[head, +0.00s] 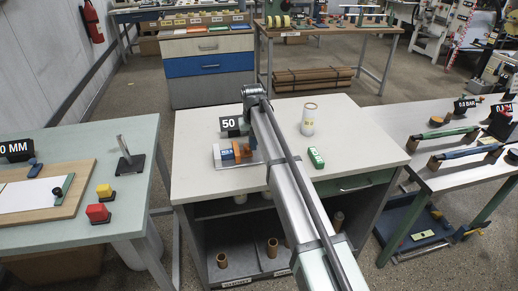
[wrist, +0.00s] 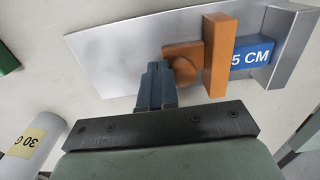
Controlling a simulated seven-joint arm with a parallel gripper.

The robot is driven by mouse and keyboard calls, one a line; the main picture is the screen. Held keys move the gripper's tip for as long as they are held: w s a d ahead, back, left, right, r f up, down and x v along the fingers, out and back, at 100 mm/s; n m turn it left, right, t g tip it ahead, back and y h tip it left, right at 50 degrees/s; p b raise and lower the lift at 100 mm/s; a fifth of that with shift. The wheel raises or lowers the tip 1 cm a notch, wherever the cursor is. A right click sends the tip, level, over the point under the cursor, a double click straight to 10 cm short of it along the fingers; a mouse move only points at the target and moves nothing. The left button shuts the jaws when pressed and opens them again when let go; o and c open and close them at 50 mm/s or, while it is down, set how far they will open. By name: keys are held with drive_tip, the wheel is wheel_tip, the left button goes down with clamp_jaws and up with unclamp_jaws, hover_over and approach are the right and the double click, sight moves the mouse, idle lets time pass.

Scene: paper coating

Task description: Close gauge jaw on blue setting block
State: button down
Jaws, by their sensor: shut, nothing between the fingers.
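The gauge is a flat metal plate (wrist: 120,50) with a grey fixed end (wrist: 290,50) at the right of the wrist view. The blue setting block (wrist: 252,54), marked 5 CM, lies between that end and the upright orange jaw (wrist: 218,60). The jaw appears to meet the block, but I cannot tell if they touch. The jaw's orange base with a round knob (wrist: 184,68) is on its left. My gripper (wrist: 155,68) is shut and empty, with its fingertips close beside the knob's left side; contact is unclear. The head view also shows the blue block (head: 227,158) and orange jaw (head: 238,152).
A white cylinder (head: 308,119) and a green box (head: 316,158) stand on the same bench (head: 360,140), right of my arm. A black 50 sign (head: 230,124) stands behind the gauge. Side tables flank the bench. The bench's left front is clear.

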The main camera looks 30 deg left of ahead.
drive_tip(key=shift+w+d, duration=0.65)
drive_tip(key=shift+r, duration=0.1)
wheel_tip(320, 180, up, 8)
idle(0.9)
idle(0.4)
